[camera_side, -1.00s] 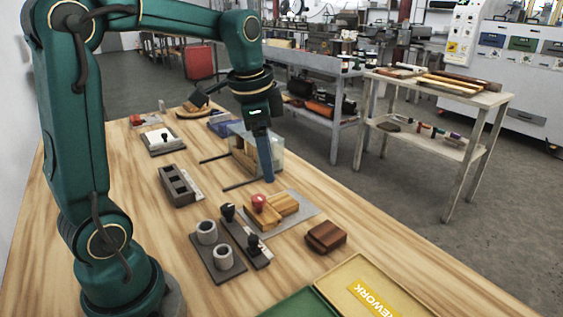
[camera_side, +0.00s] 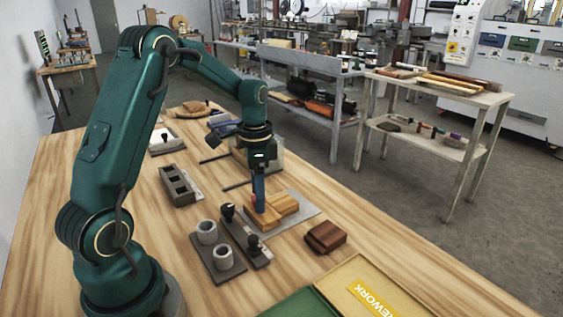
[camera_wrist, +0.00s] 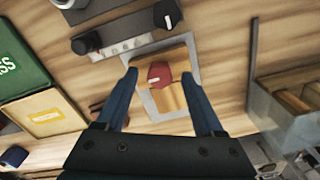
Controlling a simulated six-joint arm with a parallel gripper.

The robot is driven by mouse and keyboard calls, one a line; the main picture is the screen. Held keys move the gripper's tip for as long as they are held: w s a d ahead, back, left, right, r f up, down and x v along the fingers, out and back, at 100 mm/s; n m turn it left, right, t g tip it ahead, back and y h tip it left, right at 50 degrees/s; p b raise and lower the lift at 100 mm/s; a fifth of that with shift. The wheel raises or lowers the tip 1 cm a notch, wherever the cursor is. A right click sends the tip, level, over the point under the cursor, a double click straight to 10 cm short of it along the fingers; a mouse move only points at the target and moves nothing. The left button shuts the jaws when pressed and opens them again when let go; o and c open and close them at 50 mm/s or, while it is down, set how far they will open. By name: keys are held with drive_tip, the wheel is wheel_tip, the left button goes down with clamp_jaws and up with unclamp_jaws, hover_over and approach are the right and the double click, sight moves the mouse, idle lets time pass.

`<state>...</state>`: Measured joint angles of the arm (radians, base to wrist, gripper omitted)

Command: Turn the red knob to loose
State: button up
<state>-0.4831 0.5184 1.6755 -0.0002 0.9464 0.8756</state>
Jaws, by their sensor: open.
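The red knob (camera_wrist: 158,79) sits on a wooden block (camera_wrist: 174,98) on a grey plate (camera_wrist: 153,101); a pale line marks the knob's face. In the wrist view it lies between the two spread blue fingers of my gripper (camera_wrist: 160,75), with a gap on each side. In the side view my gripper (camera_side: 259,189) points down right over the wooden block (camera_side: 264,217), and its fingers mostly hide the knob. I cannot tell from these views how far the fingertips reach down beside the knob.
A dark strip with black knobs (camera_side: 245,238) and a grey holder with two cups (camera_side: 218,261) stand close by. A dark brown block (camera_side: 325,237) lies to the right. A yellow REWORK tray (camera_side: 350,275) is in front, and a clear bin (camera_side: 272,147) stands behind.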

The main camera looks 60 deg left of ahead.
clamp_jaws()
drive_tip(key=shift+n, duration=0.3)
drive_tip(key=n, duration=0.8)
drive_tip(key=shift+n, duration=0.4)
drive_tip(key=n, duration=0.4)
drive_tip(key=shift+n, duration=2.3)
